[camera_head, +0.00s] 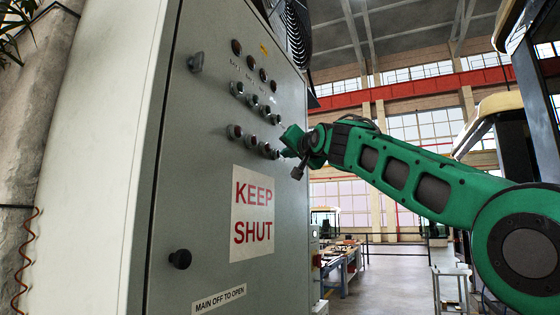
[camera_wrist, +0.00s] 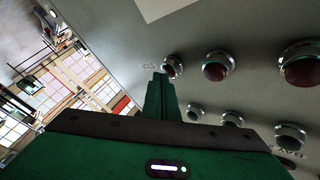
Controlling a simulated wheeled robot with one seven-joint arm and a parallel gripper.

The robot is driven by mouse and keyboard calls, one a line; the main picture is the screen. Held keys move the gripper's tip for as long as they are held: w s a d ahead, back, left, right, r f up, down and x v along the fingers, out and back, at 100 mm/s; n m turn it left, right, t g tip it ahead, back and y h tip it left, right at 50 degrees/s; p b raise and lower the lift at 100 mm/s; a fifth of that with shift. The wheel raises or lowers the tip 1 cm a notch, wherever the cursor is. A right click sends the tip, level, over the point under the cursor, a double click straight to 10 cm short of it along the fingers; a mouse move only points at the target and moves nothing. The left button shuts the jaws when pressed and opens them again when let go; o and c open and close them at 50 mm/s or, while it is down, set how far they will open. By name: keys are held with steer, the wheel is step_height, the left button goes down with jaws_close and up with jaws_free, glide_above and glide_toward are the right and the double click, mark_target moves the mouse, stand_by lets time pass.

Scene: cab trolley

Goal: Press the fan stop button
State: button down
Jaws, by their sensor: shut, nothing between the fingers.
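The control cabinet (camera_head: 210,120) carries rows of round controls. The lowest row has red-capped buttons: a left one (camera_head: 235,131), a middle one (camera_head: 251,141) and one farther right (camera_head: 265,148). In the wrist view these red buttons show at the right (camera_wrist: 300,65), in the middle (camera_wrist: 216,66) and, smaller, near my fingertips (camera_wrist: 173,67). Which is the fan stop button I cannot tell; the small labels are unreadable. My green gripper (camera_head: 286,152) is shut and empty at the right end of this row. In the wrist view its tip (camera_wrist: 157,78) is beside the smallest red button; contact cannot be told.
Another row of buttons (camera_head: 252,101) sits above the red row, with dark lamps (camera_head: 251,62) higher up. A KEEP SHUT sign (camera_head: 253,213), a black knob (camera_head: 180,259) and a latch (camera_head: 195,62) are on the door. Open hall floor lies right of the cabinet.

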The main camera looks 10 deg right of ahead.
steer(key=shift+s+d, duration=0.45)
steer(key=shift+d, duration=0.2)
steer(key=shift+s+d, duration=0.75)
steer(key=shift+d, duration=0.25)
steer(key=shift+s+d, duration=0.75)
steer(key=shift+d, duration=0.25)
